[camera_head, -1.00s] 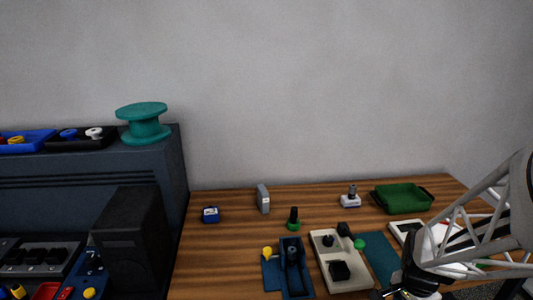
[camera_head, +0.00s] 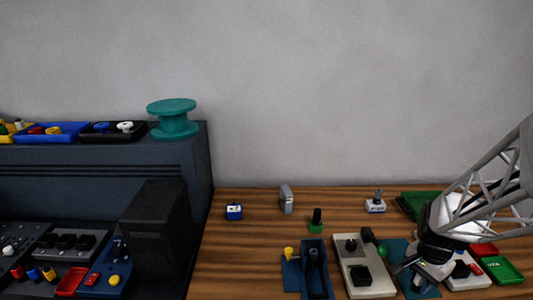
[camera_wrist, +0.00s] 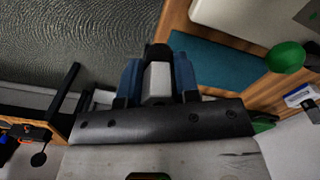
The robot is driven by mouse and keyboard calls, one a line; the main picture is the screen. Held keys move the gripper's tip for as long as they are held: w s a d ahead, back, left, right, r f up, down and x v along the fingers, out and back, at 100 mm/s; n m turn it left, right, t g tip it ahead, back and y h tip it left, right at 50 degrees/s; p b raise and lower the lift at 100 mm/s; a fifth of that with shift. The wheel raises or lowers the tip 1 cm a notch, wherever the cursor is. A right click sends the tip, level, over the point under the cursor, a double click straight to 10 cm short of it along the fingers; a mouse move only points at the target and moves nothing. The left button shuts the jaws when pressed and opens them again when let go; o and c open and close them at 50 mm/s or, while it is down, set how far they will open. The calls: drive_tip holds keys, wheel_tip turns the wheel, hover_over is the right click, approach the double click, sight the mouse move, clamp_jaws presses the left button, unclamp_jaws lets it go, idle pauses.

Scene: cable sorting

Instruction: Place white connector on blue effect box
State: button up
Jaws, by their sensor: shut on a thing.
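My gripper (camera_head: 412,268) is low over the right part of the table in the head view. In the wrist view, my gripper (camera_wrist: 157,98) is shut on a pale grey-white piece, likely the white connector (camera_wrist: 158,82), with blue parts on both sides. I cannot tell whether the blue belongs to the piece. Its far end is hidden. Which thing is the blue effect box is unclear: a dark blue box with a yellow knob (camera_head: 115,281) stands at the lower left, and a small blue box with a white top (camera_head: 233,211) stands on the table's left, both apart from my gripper.
A beige box with black knobs (camera_head: 345,255) and a dark blue holder (camera_head: 327,285) stand left of my gripper. A green tray (camera_head: 409,204) is behind. The table's left part has free room.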

drive_tip(key=w+a+r+n, duration=0.3)
drive_tip(key=w+a, duration=0.1)
drive_tip(key=w, duration=0.9)
drive_tip(key=w+a+r+n, duration=0.3)
drive_tip(key=w+a+n, duration=0.1)
drive_tip(key=w, duration=0.9)
drive_tip(key=w+a+r+n, duration=0.3)
drive_tip(key=w+a+r, duration=0.1)
drive_tip(key=w, duration=0.8)
drive_tip(key=a+f, duration=0.2)
drive_tip(key=a, duration=1.2)
drive_tip(key=s+a+f+m, duration=0.1)
drive_tip(key=s+a+f, duration=0.2)
drive_tip(key=s+a, duration=0.3)
drive_tip(key=s+a+f+m, duration=0.2)
drive_tip(key=s+a+f, duration=0.2)
drive_tip(key=a, duration=0.8)
drive_tip(key=s, duration=0.2)
drive_tip(key=shift+s+a, duration=0.2)
drive_tip(key=shift+s, duration=0.2)
drive_tip(key=shift+w, duration=0.1)
hover_over(235, 209)
drive_tip(key=shift+w+a+f, duration=0.1)
drive_tip(key=shift+w+f, duration=0.05)
drive_tip(key=shift+f, duration=0.6)
